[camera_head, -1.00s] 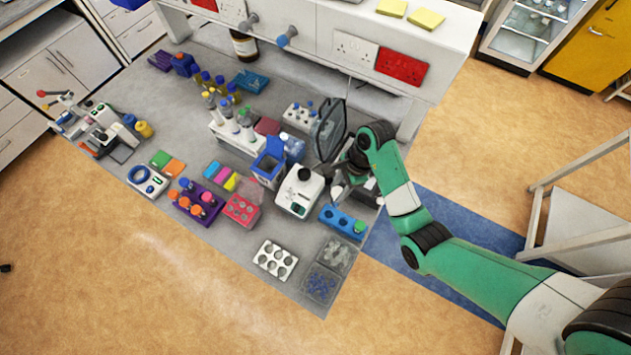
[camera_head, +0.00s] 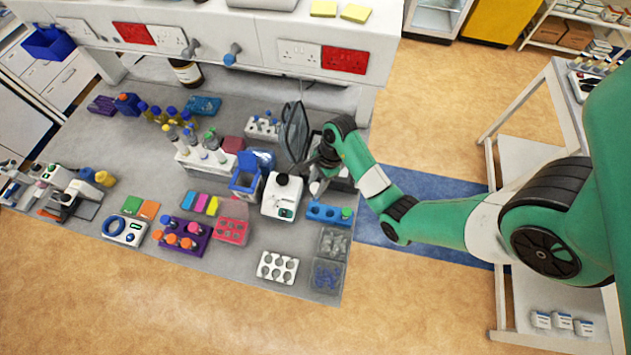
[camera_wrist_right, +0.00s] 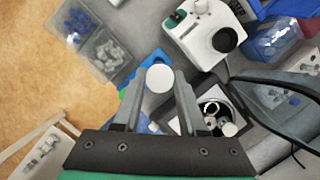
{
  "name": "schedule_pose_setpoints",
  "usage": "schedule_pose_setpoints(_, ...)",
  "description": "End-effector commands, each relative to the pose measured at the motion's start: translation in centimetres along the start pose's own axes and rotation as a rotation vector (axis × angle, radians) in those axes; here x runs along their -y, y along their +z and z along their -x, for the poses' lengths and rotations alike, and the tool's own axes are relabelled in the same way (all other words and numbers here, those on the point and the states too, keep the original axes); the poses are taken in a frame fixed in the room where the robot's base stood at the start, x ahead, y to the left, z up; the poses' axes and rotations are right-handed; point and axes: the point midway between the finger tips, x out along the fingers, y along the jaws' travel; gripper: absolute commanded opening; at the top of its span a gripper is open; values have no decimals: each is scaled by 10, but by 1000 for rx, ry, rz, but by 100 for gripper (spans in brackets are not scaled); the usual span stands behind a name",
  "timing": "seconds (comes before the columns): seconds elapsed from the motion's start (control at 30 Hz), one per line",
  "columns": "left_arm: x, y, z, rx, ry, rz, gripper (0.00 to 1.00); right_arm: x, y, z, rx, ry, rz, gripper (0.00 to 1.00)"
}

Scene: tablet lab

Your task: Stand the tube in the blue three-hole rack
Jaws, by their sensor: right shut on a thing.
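The blue three-hole rack (camera_head: 322,213) stands near the right end of the bench, with a green-topped item (camera_head: 347,213) at its right end. In the right wrist view, part of the blue rack (camera_wrist_right: 130,76) shows beyond the left finger. My right gripper (camera_head: 319,183) is just behind the rack in the head view. In the right wrist view, my right gripper (camera_wrist_right: 158,92) is shut on the tube, whose round white cap (camera_wrist_right: 160,78) shows between the fingers. The tube's body is hidden below its cap. My left gripper is not in view.
A white device (camera_head: 281,198) with a black knob stands left of the rack. A dark-framed round shield (camera_head: 293,132) rises behind. An open device (camera_wrist_right: 215,112) lies right of the gripper. Clear bins (camera_head: 328,272) and a white rack (camera_head: 277,268) stand in front.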

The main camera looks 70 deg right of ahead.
Motion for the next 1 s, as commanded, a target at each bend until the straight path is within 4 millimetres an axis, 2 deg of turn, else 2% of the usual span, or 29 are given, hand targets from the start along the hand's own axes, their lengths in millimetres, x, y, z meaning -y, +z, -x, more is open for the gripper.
schedule_pose_setpoints(0.27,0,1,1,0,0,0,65,0,0,-1,0,0,0,6)
schedule_pose_setpoints(0.6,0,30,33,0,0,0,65,0,-12,-43,0,0,1,6)
schedule_pose_setpoints(0.9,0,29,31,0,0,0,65,0,-11,-41,0,0,1,6)
schedule_pose_setpoints(1.0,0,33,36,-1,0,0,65,0,-13,-48,0,0,0,6)
